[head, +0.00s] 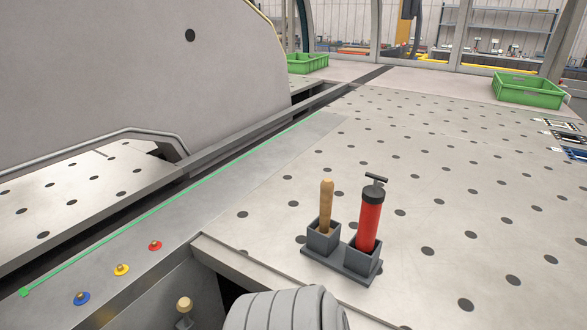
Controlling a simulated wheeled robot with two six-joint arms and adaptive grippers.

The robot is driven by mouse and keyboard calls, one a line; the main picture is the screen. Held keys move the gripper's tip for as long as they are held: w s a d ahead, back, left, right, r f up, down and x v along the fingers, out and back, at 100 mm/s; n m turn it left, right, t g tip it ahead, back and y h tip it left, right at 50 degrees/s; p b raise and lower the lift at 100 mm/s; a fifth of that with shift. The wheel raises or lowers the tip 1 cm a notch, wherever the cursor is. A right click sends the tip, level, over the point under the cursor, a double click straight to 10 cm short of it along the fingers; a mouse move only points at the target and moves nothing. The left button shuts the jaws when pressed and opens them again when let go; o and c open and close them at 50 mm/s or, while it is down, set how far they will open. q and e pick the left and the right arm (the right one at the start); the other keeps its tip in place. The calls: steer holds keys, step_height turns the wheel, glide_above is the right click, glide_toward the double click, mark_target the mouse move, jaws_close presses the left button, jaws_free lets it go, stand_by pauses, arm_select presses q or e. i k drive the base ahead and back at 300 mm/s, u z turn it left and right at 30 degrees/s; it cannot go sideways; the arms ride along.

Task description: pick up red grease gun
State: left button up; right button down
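The red grease gun (369,224) stands upright in the right-hand socket of a grey two-socket holder (340,264) on the perforated table. It has a black collar and a black T-shaped handle on top. Its lower end is hidden inside the socket. A wooden handle (326,205) stands in the left socket beside it. Neither of my grippers shows in the head view. A grey ribbed part at the bottom edge looks like a section of my own arm, apart from the holder in the picture.
The perforated table (440,175) is clear around the holder. Green crates (528,91) (308,63) stand at the back. Blue, yellow and red buttons (155,246) line the left edge strip. A large grey machine panel (130,70) rises at the left.

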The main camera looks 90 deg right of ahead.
mark_target(373, 196)
steer(key=z, duration=1.15)
steer(key=k, duration=1.5)
steer(key=z, duration=2.25)
steer(key=i, duration=0.5)
steer(key=u, duration=0.05)
